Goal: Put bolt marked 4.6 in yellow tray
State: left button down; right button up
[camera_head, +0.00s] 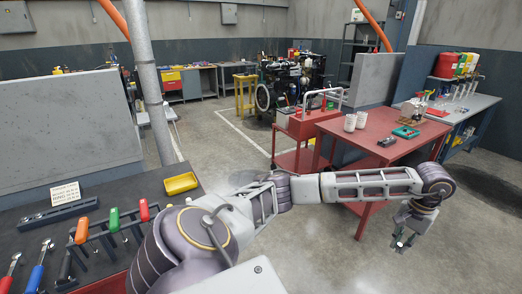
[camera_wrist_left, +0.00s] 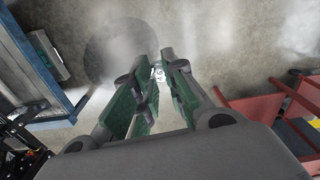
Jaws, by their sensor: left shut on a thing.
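My left gripper (camera_head: 402,242) hangs over open floor at the right, beyond the edge of the red table and far from the tray. It is shut on a small light bolt; in the wrist view my left gripper (camera_wrist_left: 157,85) has the bolt's head (camera_wrist_left: 157,73) between its fingertips, with a mark that looks like 4.6. The rest of the bolt is hidden by the fingers. My right gripper is not in view.
Handled tools (camera_head: 113,220) and a text sign (camera_head: 66,193) are on the dark bench. A metal pole (camera_head: 150,80) rises behind the bench.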

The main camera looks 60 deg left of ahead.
aim_at(181, 185)
jog(key=i+j+u, duration=0.1)
jog(key=j+u, duration=0.35)
jog(key=i+j+u, duration=0.1)
jog(key=u, duration=0.35)
jog(key=i+j+u, duration=0.2)
jog(key=u, duration=0.25)
jog(key=i+j+u, duration=0.25)
jog(key=u, duration=0.25)
jog(key=i+j+u, duration=0.15)
jog(key=u, duration=0.3)
jog(key=i+l, duration=0.05)
